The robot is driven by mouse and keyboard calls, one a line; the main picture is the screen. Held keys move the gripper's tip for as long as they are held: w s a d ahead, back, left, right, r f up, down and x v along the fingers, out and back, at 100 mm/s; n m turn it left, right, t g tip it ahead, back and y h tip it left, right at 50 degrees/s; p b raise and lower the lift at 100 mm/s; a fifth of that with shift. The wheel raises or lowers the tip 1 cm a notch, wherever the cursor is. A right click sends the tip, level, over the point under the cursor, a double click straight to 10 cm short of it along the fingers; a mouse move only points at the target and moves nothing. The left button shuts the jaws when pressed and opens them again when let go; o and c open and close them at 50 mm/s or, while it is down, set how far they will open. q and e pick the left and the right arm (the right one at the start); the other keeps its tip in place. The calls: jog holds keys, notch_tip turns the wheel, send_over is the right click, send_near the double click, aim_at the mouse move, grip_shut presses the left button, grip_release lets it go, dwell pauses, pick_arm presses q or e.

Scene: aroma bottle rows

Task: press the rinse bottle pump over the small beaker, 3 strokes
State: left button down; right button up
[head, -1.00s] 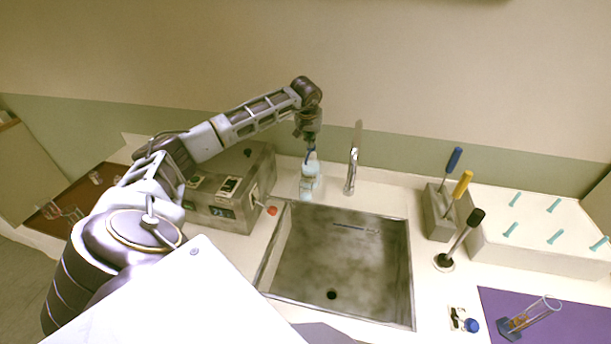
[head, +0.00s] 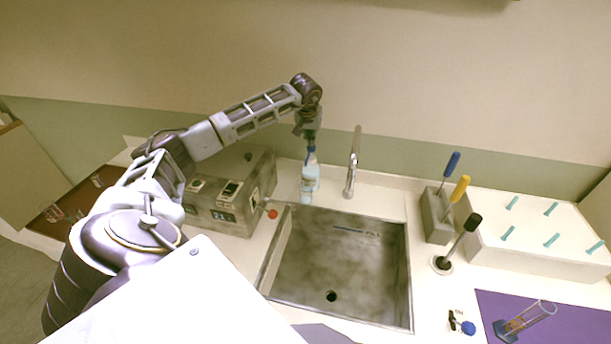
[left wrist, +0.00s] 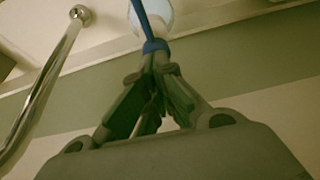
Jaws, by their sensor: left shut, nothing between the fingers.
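The rinse bottle (head: 310,175) is a pale blue bottle with a blue pump top (head: 311,154). It stands upright on the counter behind the sink's back left corner. A small pale vessel (head: 306,197), which looks like the small beaker, is at its front; its outline is hard to make out. My left gripper (head: 311,146) is shut and empty, pointing down just above the pump top. In the left wrist view the closed fingertips (left wrist: 153,62) are at the blue pump top (left wrist: 154,46); whether they touch cannot be told. My right gripper is not in view.
A curved metal tap (head: 352,165) stands close to the right of the bottle. The sink (head: 335,255) is in front. A grey box with switches (head: 225,195) is to the left. A rack with tools (head: 438,215) and a white block (head: 530,230) are to the right.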

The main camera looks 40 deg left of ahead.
pick_arm(q)
jog(key=shift+f, duration=0.15)
dwell(0.4)
jog(key=shift+f+b, duration=0.8)
jog(key=shift+f, duration=0.6)
jog(key=shift+s+r, duration=0.1)
jog(key=shift+r+p, duration=1.05)
jog(key=shift+r, duration=0.4)
jog(key=shift+f+b, duration=0.35)
jog(key=shift+f, duration=0.25)
